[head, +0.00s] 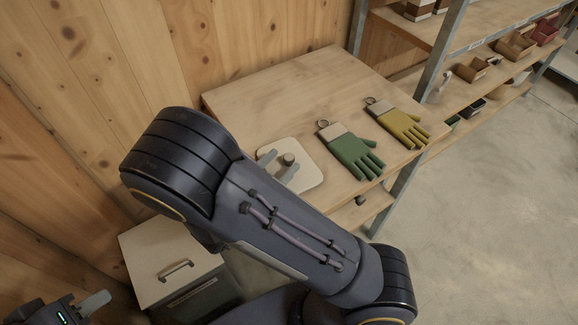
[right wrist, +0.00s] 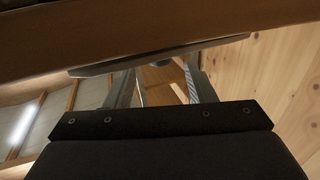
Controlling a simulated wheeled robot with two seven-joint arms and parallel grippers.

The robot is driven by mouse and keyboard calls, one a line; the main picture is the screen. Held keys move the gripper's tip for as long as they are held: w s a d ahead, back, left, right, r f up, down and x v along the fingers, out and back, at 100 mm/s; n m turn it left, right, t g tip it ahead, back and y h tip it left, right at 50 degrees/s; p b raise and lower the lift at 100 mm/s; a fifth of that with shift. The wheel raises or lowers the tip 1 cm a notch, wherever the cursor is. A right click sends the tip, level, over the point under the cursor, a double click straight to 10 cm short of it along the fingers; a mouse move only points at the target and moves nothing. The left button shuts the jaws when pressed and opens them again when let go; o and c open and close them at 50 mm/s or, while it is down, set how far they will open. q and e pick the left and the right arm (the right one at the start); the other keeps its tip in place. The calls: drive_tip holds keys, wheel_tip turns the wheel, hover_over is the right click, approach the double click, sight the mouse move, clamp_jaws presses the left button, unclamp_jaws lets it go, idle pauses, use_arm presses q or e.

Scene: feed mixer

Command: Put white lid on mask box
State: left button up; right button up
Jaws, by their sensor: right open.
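I cannot identify a mask box with certainty.
A green glove (head: 352,154) and a yellow glove (head: 402,127) lie on the table (head: 270,95) right of the lid. Shelves (head: 455,95) with small boxes stand right. My right arm hides the table's near edge.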

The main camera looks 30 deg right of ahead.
sight(294, 152)
drive_tip(key=x, duration=0.5)
drive_tip(key=shift+w+d+f, duration=0.15)
drive_tip(key=shift+d+f, duration=0.15)
drive_tip(key=shift+f, duration=0.05)
clamp_jaws()
drive_tip(key=shift+r, duration=0.1)
